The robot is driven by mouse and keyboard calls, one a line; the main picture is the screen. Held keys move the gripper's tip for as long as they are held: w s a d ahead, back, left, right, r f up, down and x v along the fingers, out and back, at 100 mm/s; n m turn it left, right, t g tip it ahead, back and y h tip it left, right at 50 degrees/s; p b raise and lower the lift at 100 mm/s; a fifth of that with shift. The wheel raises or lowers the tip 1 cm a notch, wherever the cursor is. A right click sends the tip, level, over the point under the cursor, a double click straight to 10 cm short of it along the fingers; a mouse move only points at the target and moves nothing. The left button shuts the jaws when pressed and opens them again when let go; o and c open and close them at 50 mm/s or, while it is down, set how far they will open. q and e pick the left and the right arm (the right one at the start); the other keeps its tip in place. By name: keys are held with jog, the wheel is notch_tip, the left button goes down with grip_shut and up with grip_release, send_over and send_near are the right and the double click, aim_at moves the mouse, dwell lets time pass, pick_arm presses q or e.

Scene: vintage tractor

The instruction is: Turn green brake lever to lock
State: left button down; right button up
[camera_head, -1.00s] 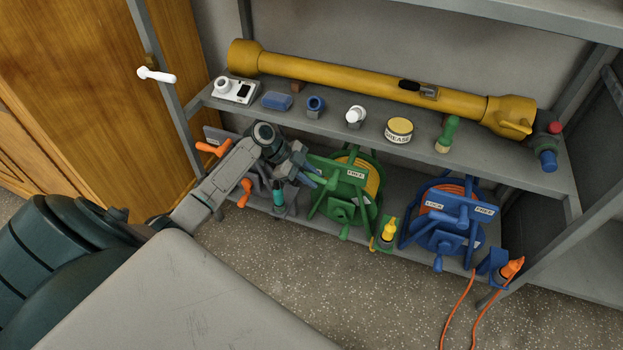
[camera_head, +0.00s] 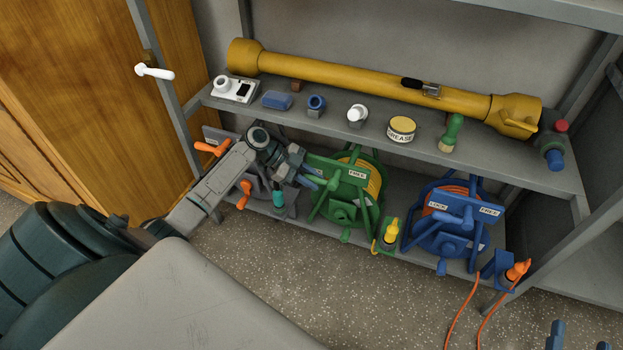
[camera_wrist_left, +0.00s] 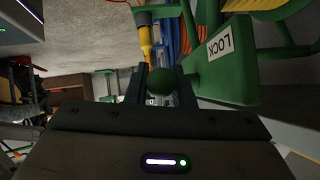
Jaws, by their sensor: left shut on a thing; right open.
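The green reel (camera_head: 345,206) stands on the lower shelf, with yellow hose and a FREE label on its green plate. My left gripper (camera_head: 312,182) reaches in from the left at the plate's left end. In the left wrist view, the round green knob of the brake lever (camera_wrist_left: 160,81) sits between my left gripper's fingers (camera_wrist_left: 156,86), which are shut on it. The green plate with the LOCK label (camera_wrist_left: 220,46) is close to its right. In the head view my gripper hides the LOCK end. My right gripper (camera_head: 553,336) is open at the bottom right, only its tips showing.
A blue reel (camera_head: 447,225) and a yellow nozzle on a green holder (camera_head: 390,234) stand to the right. Orange-handled valves (camera_head: 243,195) are close under my left arm. The upper shelf (camera_head: 370,135) holds a yellow tube (camera_head: 350,80) and small items. Open floor lies in front.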

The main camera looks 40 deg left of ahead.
pick_arm(q)
jog(key=c, duration=1.3)
grip_release()
jog(key=shift+o, duration=0.2)
jog(key=shift+a, duration=0.1)
jog(key=v, duration=1)
jog(key=shift+a+r+p, duration=0.25)
jog(key=shift+a+p, duration=0.05)
pick_arm(e)
jog(key=f+g, duration=0.1)
jog(key=f, duration=0.2)
jog(key=shift+s+a+g, duration=0.1)
jog(key=shift+s+g, duration=0.3)
pick_arm(q)
jog(key=shift+s, duration=0.1)
